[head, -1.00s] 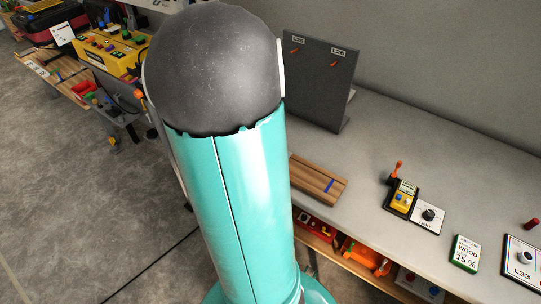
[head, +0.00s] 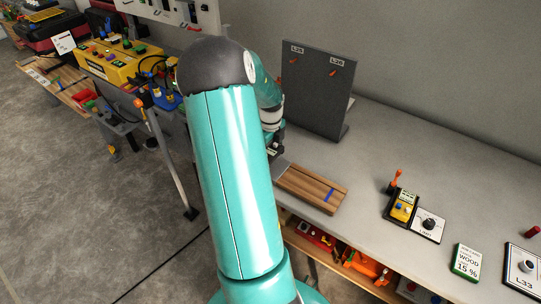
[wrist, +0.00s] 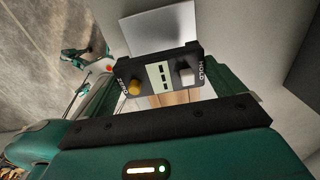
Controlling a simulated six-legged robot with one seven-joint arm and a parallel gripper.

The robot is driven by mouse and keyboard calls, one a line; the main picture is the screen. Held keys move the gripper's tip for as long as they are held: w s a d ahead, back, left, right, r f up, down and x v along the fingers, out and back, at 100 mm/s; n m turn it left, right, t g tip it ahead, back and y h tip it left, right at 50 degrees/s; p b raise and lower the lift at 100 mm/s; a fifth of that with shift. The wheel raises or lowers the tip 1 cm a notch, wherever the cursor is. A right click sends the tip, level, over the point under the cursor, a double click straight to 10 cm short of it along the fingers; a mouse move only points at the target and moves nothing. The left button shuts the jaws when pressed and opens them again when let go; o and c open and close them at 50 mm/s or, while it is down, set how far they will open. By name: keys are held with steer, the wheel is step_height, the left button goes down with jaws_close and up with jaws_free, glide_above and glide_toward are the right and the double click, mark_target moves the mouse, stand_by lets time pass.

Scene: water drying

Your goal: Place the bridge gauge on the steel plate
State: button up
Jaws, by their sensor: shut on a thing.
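The bridge gauge (wrist: 135,73) is a dark box with a display, a yellow ZERO knob and a pale HOLD button. My gripper (wrist: 158,88) is shut on it in the wrist view. The steel plate (wrist: 157,28) looks like the pale grey sheet just beyond the gauge there; the gauge partly overlaps it in the picture. I cannot tell whether they touch. In the head view a sliver of the plate (head: 281,163) shows at the left end of the wooden board, and my gripper (head: 272,148) is mostly hidden behind my arm.
The wooden board (head: 310,186) with a blue stripe lies on the grey bench, and its wood shows below the gauge in the wrist view. A dark upright panel (head: 312,90) stands behind. A yellow meter (head: 402,208) and a moisture card (head: 466,262) lie to the right.

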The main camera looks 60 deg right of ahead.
mark_target(270, 150)
steer(key=shift+d+f, duration=0.25)
steer(key=shift+w+d+f, duration=0.1)
steer(key=shift+f, duration=1.6)
steer(key=o, duration=0.8)
steer(key=shift+f, duration=0.15)
steer(key=shift+c, duration=0.2)
step_height(270, 150, up, 12)
steer(key=shift+r, duration=0.2)
